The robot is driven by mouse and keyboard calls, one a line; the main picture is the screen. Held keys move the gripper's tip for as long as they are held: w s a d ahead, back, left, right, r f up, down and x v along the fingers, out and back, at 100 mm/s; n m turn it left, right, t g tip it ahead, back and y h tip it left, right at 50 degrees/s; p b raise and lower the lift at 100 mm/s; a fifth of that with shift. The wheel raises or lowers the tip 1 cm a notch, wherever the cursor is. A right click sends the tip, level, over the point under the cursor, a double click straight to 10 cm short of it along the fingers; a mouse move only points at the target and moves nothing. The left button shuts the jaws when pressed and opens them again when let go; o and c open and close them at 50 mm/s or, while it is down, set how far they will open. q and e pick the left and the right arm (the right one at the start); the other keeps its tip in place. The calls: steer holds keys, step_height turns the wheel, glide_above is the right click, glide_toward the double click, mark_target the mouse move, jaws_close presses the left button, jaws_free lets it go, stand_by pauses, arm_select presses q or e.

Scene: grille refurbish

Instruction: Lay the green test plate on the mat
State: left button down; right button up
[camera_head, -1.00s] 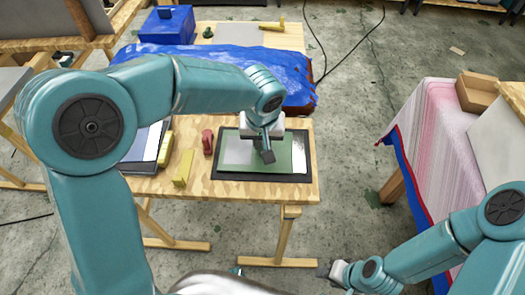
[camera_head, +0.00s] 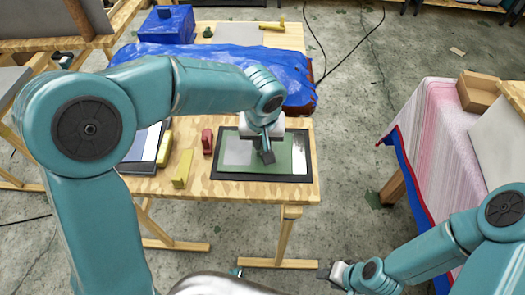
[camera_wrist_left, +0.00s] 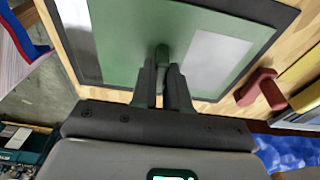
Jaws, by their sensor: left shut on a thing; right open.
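The green test plate (camera_head: 285,150) carries pale grey patches and lies flat within the black border of the mat (camera_head: 262,177) on the wooden table. I cannot tell whether it touches the mat fully. In the left wrist view the plate (camera_wrist_left: 120,45) has a small upright green grip, and the mat's dark rim (camera_wrist_left: 262,42) surrounds it. My left gripper (camera_head: 266,157) is over the plate's middle; its fingers (camera_wrist_left: 163,68) are shut on the green grip. My right gripper (camera_head: 325,271) is open and empty, low at the front, away from the table.
A red block (camera_head: 207,141) and a yellow block (camera_head: 183,168) stand left of the mat. A dark-edged panel (camera_head: 147,145) lies further left. A blue cloth (camera_head: 230,62) and blue box (camera_head: 168,25) are behind. A cloth-covered table (camera_head: 440,135) is at right, with open floor between.

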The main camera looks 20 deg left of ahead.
stand_by(0.6)
arm_select(q)
steer(key=shift+c, duration=2.4)
jaws_free()
steer(key=shift+f, duration=0.1)
steer(key=shift+p+v, duration=1.95)
steer(key=shift+v, duration=1.6)
